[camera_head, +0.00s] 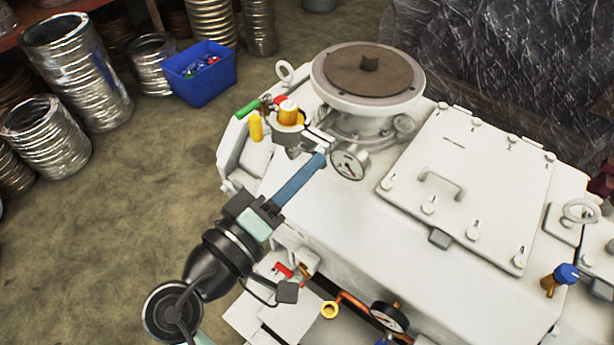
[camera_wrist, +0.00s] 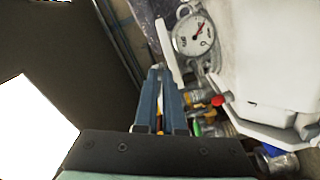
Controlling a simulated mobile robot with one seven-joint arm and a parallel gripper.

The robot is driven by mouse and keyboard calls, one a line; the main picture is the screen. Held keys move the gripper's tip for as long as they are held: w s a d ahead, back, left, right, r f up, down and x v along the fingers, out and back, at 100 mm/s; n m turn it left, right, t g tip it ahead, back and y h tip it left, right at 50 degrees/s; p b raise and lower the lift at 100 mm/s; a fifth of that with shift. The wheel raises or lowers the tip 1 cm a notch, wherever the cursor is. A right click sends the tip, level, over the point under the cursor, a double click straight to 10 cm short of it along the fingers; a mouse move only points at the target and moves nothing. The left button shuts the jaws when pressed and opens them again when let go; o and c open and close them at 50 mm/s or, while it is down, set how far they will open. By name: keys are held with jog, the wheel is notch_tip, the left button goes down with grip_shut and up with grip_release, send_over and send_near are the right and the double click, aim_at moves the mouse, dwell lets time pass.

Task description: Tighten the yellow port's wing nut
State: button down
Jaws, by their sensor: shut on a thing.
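The port with the orange-yellow cap (camera_head: 288,110) stands on the white machine beside the large round flange. A pale metal clamp piece, apparently its wing nut (camera_head: 318,138), sticks out to the right of the port. My gripper (camera_head: 319,158) reaches up from the lower left with its long blue fingers, its tips at this piece. In the wrist view my gripper (camera_wrist: 160,70) has its fingertips close together at a pale flat wing (camera_wrist: 168,52). The fingers are shut on the wing nut; the exact contact is small and partly hidden.
A pressure gauge (camera_head: 349,162) sits just right of my fingertips. Yellow (camera_head: 256,128) and green (camera_head: 247,109) handles stand left of the port. The round flange (camera_head: 367,80) rises behind. A bolted hatch (camera_head: 470,185) lies to the right. A blue bin (camera_head: 200,75) stands on the floor.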

jog(key=shift+a+f+m+b, duration=0.1)
jog(key=shift+m+b, duration=0.2)
jog(key=shift+m, duration=0.1)
jog(key=c, duration=1)
grip_release()
jog(key=v, duration=1.3)
jog(key=shift+b, duration=0.35)
jog(key=shift+w, duration=0.1)
